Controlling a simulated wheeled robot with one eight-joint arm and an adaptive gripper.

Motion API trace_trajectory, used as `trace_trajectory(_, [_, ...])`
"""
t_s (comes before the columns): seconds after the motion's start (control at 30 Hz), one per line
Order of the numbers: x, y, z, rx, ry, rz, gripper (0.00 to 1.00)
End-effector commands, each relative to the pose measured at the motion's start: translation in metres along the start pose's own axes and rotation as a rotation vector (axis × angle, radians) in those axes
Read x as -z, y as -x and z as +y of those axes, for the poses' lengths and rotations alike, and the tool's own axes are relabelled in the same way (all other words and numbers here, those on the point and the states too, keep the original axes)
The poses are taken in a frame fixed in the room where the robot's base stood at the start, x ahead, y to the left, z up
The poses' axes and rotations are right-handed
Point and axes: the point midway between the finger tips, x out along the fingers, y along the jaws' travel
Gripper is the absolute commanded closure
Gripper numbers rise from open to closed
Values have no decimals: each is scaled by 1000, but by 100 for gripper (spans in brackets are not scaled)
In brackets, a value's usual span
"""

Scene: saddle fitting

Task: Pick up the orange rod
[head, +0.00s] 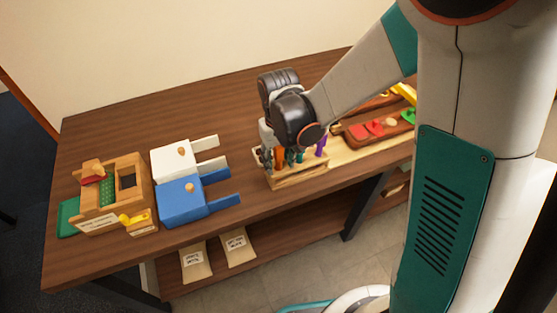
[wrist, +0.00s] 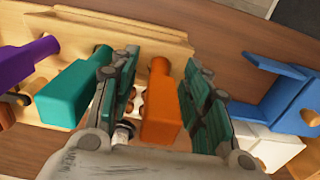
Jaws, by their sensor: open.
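The orange rod (wrist: 160,108) stands in a light wooden rack (wrist: 135,30) in the wrist view. It has a narrower top part and a wider body. My gripper (wrist: 160,90) is open, with one green-padded finger on each side of the rod. Small gaps show between the rod and the pads. In the head view my gripper (head: 270,158) is over the left part of the rack (head: 300,180), and the orange rod (head: 280,157) shows only partly beside the fingers.
A teal rod (wrist: 72,92) and a purple rod (wrist: 28,62) stand left of my gripper in the wrist view. Blue (head: 187,202) and white (head: 175,160) boxes and a wooden toy (head: 110,205) are on the table's left. A red tray (head: 375,133) lies right of the rack.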

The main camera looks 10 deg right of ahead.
Motion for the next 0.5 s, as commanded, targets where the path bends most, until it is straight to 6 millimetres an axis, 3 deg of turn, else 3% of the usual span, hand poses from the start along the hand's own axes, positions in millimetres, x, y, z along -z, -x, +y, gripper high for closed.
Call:
trace_trajectory(0.07, [0, 0, 0, 0, 0, 0, 61])
trace_trajectory(0.23, [0, 1, 0, 0, 0, 0, 100])
trace_trajectory(0.5, [0, 1, 0, 0, 0, 0, 100])
